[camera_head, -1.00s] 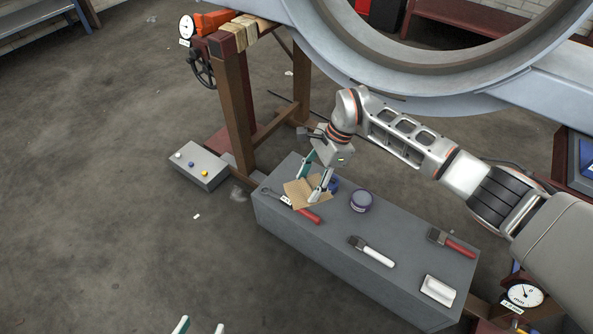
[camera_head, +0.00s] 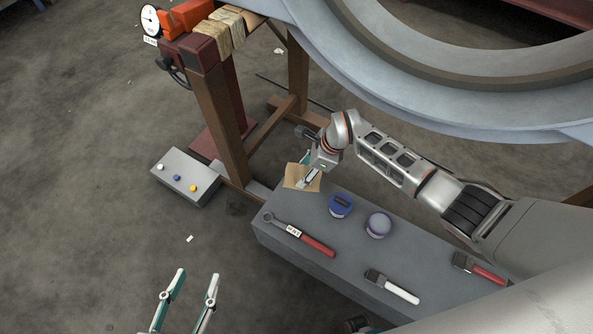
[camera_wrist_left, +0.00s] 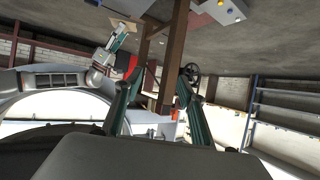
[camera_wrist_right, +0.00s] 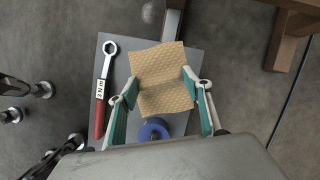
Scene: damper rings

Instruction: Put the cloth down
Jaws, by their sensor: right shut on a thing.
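The cloth (camera_head: 301,177) is a tan, textured, square piece. It also shows in the right wrist view (camera_wrist_right: 163,82), with a slight fold across its middle. My right gripper (camera_head: 308,181) is shut on the cloth, at the far left end of the grey bench (camera_head: 285,247). The cloth overlaps the bench top in the picture; I cannot tell whether it touches it. My left gripper (camera_head: 187,285) is open and empty, low in the head view, to the left of the bench. Its two fingers also show in the left wrist view (camera_wrist_left: 155,95).
On the bench lie a red-handled wrench (camera_head: 300,234), a blue-lidded tin (camera_head: 341,205), a purple-grey tin (camera_head: 379,225), a white-handled brush (camera_head: 391,287) and a red-handled brush (camera_head: 479,268). A grey button box (camera_head: 185,183) stands on the floor beside a wooden stand (camera_head: 222,115). A large metal ring hangs behind.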

